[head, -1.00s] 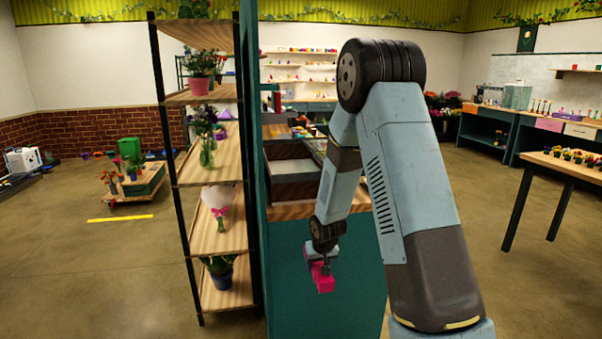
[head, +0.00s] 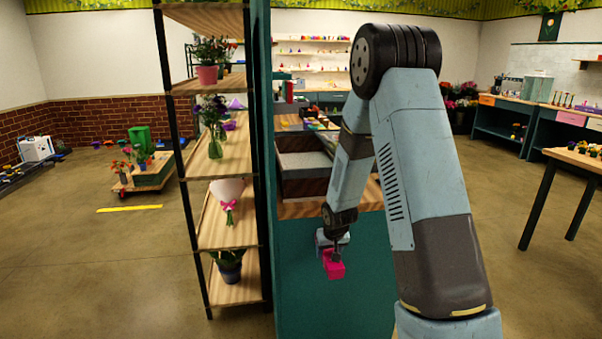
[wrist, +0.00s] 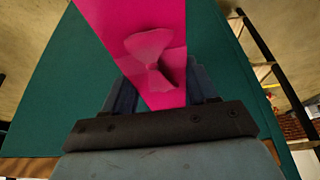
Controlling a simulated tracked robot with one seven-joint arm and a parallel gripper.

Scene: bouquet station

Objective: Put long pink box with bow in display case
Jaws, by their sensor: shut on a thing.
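The long pink box with bow (head: 334,265) is held by my gripper (head: 333,250), in front of the teal side panel of the counter in the head view. In the wrist view the pink box (wrist: 133,28) runs up out of the top edge of the picture, with its pink bow (wrist: 150,58) facing the camera. My gripper (wrist: 160,100) is shut on the box near the bow. A box-like case with a grey top and wooden sides (head: 303,163) sits on the counter; I cannot tell whether it is the display case.
A wooden shelf rack (head: 228,237) with potted flowers and bouquets stands left of the teal counter (head: 300,280). A cart with plants (head: 150,172) is at the left. A table (head: 573,158) stands at the right. Open floor (head: 90,270) lies at the left.

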